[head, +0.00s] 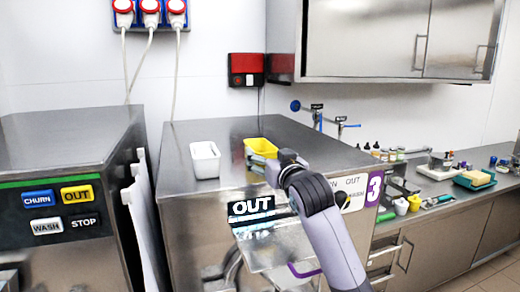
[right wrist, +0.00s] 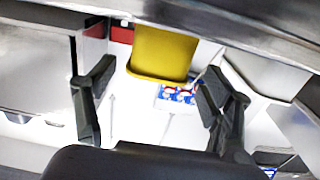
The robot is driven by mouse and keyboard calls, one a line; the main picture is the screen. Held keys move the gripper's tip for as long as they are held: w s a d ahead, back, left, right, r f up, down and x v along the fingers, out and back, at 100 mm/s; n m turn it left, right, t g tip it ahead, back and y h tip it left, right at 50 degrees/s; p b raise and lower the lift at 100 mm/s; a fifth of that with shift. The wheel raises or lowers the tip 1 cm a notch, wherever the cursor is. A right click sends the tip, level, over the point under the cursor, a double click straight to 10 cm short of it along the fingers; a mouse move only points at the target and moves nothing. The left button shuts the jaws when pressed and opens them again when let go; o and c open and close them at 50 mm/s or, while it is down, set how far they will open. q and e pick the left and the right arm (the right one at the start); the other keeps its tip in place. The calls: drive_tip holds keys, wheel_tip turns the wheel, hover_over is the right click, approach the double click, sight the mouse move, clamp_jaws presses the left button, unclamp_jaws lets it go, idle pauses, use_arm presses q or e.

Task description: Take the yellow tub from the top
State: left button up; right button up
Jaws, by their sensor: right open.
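The yellow tub (head: 262,147) stands on the steel top of the middle freezer (head: 235,130), near its front edge and right of a white tub (head: 205,160). My right gripper (head: 262,164) is at the front of the yellow tub and covers part of its lower side. In the right wrist view the right gripper (right wrist: 158,76) is open, with one dark finger on each side. The yellow tub (right wrist: 162,50) shows upside down between and beyond the fingertips, with a gap on both sides. Whether a finger touches it cannot be told. My left gripper is not in view.
A second freezer (head: 65,140) with CHURN, OUT, WASH and STOP labels stands at the left. A steel wall cupboard (head: 370,40) hangs above. A counter (head: 450,185) with bottles and small items runs along the right. The freezer top behind the tubs is clear.

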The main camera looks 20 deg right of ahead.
drive_tip(key=shift+w+p, duration=0.4)
drive_tip(key=shift+w, duration=0.55)
drive_tip(key=w+p, duration=0.3)
drive_tip(key=w, duration=0.1)
drive_tip(key=shift+f, duration=0.35)
drive_tip(key=shift+w+f, duration=0.15)
drive_tip(key=shift+w, duration=0.25)
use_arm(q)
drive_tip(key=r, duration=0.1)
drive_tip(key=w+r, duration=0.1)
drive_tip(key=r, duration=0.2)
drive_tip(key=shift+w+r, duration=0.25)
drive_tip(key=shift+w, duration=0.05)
use_arm(e)
drive_tip(key=shift+s, duration=0.1)
drive_tip(key=shift+c, duration=0.5)
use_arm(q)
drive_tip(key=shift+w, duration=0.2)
use_arm(e)
drive_tip(key=c, duration=1.1)
